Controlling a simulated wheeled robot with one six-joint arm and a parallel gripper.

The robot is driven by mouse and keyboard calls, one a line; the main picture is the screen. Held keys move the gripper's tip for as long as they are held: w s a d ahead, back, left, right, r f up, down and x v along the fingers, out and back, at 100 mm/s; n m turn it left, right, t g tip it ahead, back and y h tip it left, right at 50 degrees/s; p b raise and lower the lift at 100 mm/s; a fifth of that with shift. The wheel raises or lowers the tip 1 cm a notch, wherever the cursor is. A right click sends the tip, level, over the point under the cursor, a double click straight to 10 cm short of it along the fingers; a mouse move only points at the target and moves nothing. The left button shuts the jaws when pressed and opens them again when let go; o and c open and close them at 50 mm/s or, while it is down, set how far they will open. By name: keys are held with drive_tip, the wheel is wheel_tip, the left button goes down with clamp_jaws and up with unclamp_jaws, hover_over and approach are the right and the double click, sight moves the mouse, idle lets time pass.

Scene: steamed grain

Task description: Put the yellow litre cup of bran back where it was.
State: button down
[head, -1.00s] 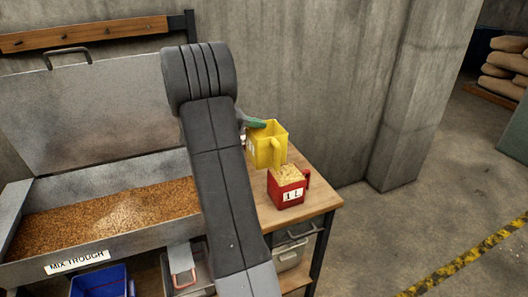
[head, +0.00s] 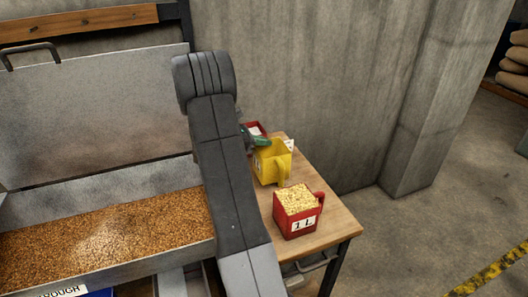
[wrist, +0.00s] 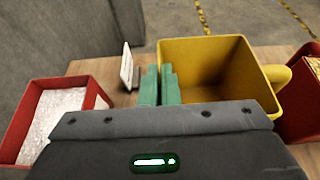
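The yellow litre cup (head: 267,172) is upright at the table's back, between two red cups. In the wrist view the yellow cup (wrist: 245,88) shows bare yellow inner walls and no bran in the part I see. My gripper (wrist: 160,85) has its green fingers close together at the cup's left wall, one on each side of it, so it is shut on the rim. In the head view my gripper (head: 258,141) is partly hidden by my arm. I cannot tell whether the cup's base touches the table.
A red cup of pale grain marked 1 L (head: 296,222) stands in front, on the wooden table (head: 340,222). Another red cup (wrist: 22,100) with white contents is left in the wrist view. A small white card (wrist: 126,66) stands behind the fingers. The mix trough (head: 100,240) is left.

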sight(263, 150)
wheel_tip(263, 150, down, 4)
drive_tip(key=shift+r, duration=0.15)
drive_tip(key=c, duration=1.7)
unclamp_jaws()
drive_tip(key=b+v, duration=0.1)
drive_tip(key=v, duration=1.1)
drive_tip(key=shift+s+b, duration=0.1)
drive_tip(key=shift+b, duration=0.25)
